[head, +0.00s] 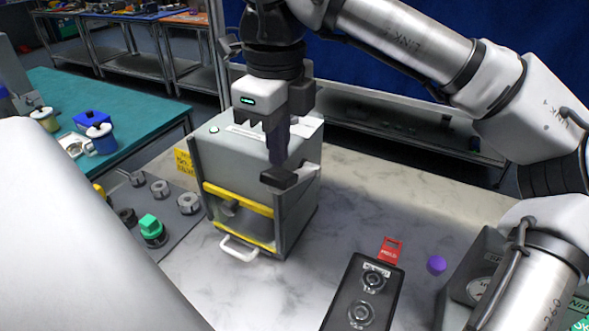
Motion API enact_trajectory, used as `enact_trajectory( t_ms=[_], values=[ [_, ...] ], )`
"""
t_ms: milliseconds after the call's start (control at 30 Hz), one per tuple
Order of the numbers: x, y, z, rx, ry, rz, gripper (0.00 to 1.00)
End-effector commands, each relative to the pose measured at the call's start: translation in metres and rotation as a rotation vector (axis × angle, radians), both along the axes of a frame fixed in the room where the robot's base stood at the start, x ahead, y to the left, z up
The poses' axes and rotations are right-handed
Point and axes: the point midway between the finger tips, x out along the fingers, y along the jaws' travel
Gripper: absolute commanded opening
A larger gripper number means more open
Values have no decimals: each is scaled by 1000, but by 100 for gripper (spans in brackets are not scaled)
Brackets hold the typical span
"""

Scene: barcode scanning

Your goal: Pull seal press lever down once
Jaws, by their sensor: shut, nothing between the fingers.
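The seal press (293,218) is a grey box with a yellow-edged front opening and a white handle (238,249) low at its front. A short dark bar (279,178), which looks like the end of the press lever, sticks out at its upper right, near a light metal bracket (306,172). My gripper (278,158) points down over the press, with its fingers shut. The fingertips are at or just above the dark bar; I cannot tell whether they touch it. My gripper hides part of the press top.
A grey mat (178,222) with several small fixtures, one with a green part (150,223), lies left of the press. A black box (346,302) with round fittings, a red tag (390,249) and a purple ball (436,265) are at front right. Bare marble counter lies right of the press.

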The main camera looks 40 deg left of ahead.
Motion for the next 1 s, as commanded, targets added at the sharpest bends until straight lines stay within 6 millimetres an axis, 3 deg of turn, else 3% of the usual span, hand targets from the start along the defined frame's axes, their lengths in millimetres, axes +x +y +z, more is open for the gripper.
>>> enact_trajectory(
  t_ms=[267,1000],
  values=[
    [0,0,-4,0,0,0,0],
    [1,0,-64,-2,0,-1,0]
  ],
)
